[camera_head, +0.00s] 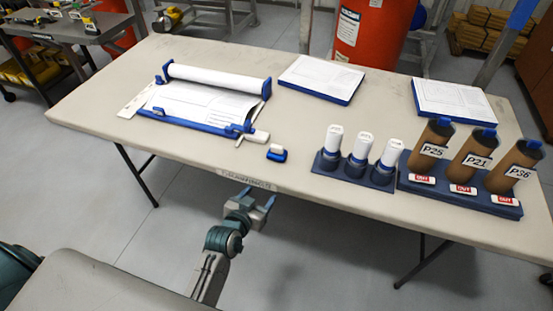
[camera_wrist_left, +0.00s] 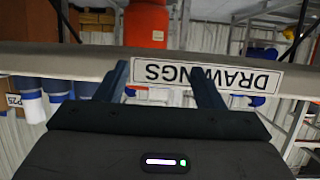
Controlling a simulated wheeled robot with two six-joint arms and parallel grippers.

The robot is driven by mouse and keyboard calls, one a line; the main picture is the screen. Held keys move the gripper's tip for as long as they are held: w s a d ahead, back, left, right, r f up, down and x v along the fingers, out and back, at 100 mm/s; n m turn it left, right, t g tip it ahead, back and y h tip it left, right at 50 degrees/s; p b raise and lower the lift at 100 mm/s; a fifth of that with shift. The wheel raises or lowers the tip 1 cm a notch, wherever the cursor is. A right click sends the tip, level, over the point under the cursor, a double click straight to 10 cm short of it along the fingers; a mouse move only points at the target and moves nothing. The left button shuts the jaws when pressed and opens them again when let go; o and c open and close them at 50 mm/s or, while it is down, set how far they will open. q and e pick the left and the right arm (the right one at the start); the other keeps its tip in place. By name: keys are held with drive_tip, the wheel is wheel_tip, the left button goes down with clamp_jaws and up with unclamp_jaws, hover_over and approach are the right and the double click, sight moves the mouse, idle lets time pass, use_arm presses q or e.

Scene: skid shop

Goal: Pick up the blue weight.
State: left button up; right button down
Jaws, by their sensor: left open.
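The blue weight (camera_head: 277,153) is a small blue block with a pale top. It sits on the beige table (camera_head: 215,155) near the front edge, right of the drawing sheet. My left gripper (camera_head: 257,197) is open and empty, in front of the table edge and apart from the weight, which is farther back. In the left wrist view the two fingers (camera_wrist_left: 160,82) stand apart before the table edge with its DRAWINGS label (camera_wrist_left: 208,75). That view is upside down, and I cannot clearly make out the weight there. My right gripper is not in view.
A paper roll on a blue holder (camera_head: 213,85) lies left of the weight. White bottles in a blue rack (camera_head: 330,160) and brown tubes on a blue base (camera_head: 410,182) stand right. Two paper stacks (camera_head: 320,78) (camera_head: 452,98) lie behind. The table between is clear.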

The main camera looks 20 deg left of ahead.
sight(276, 151)
use_arm(q)
drive_tip(key=w+r+t, duration=0.1)
drive_tip(key=r, duration=0.1)
drive_tip(key=w+r+t, duration=0.1)
drive_tip(key=w+r, duration=0.1)
drive_tip(key=w+r+t, duration=0.1)
drive_tip(key=r, duration=0.1)
drive_tip(key=shift+w+d+r+n+y, duration=0.1)
drive_tip(key=shift+w+d+n+y, duration=0.1)
drive_tip(key=shift+d+n+y, duration=0.2)
drive_tip(key=w+p, duration=0.1)
drive_tip(key=w, duration=0.3)
drive_tip(key=shift+w, duration=0.8)
drive_tip(key=w, duration=0.2)
drive_tip(key=w+p, duration=0.1)
drive_tip(key=w, duration=0.1)
drive_tip(key=shift+d+f+p, duration=0.1)
drive_tip(key=shift+f+p, duration=0.1)
drive_tip(key=shift+p, duration=0.1)
drive_tip(key=shift+w+f, duration=0.15)
drive_tip(key=shift+w, duration=0.3)
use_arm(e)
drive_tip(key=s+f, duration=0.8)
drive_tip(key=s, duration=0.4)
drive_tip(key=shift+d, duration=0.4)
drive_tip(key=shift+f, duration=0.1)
use_arm(q)
drive_tip(key=c, duration=1.3)
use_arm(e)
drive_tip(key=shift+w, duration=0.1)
